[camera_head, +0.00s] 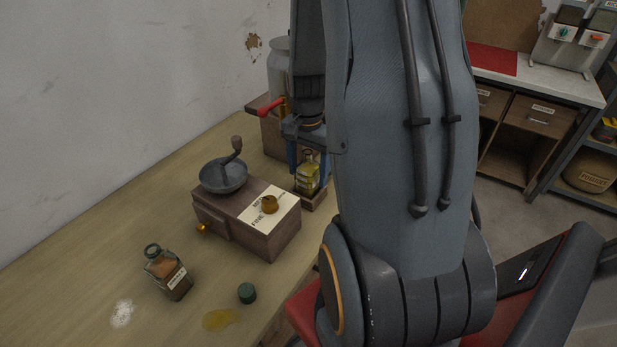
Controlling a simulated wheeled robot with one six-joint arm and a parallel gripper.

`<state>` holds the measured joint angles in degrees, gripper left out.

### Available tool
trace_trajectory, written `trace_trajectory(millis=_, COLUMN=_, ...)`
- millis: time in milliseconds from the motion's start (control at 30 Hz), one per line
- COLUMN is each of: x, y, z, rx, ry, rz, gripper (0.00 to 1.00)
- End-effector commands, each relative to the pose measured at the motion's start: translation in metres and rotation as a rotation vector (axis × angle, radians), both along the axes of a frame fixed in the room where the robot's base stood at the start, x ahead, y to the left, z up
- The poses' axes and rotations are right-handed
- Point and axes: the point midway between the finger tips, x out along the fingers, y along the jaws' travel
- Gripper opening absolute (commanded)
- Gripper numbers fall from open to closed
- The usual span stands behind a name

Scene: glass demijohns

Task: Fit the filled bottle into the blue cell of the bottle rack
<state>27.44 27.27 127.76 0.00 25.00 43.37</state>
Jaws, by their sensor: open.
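A small glass bottle (308,178) with yellowish liquid stands upright on a small wooden block (316,201) beside the grinder. My gripper (306,164) points down at this bottle, its blue fingers open on either side of the bottle's upper part. I cannot tell whether a finger touches the glass. I cannot make out a bottle rack or a blue cell; my arm hides much of the middle.
A wooden grinder (256,233) with a crank stands just left of my gripper. Behind is a large jar (278,66) with a red tap (270,106). A green cap (247,293) and a yellow puddle (222,319) lie in front.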

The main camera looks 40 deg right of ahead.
Motion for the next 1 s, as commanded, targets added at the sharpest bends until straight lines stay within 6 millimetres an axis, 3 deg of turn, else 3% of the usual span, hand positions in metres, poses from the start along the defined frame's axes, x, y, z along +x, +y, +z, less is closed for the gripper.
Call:
trace_trajectory(millis=367, x=0.0001, y=0.0001, z=-0.0103, rx=-0.001, ry=-0.001, rz=0.0, gripper=0.66)
trace_trajectory(millis=733, x=-0.0001, y=0.0002, z=-0.0101, rx=0.0, ry=0.0, rz=0.001, gripper=0.07)
trace_trajectory(millis=1000, x=0.0004, y=-0.0001, z=-0.0088, rx=-0.001, ry=-0.001, rz=0.001, gripper=0.07)
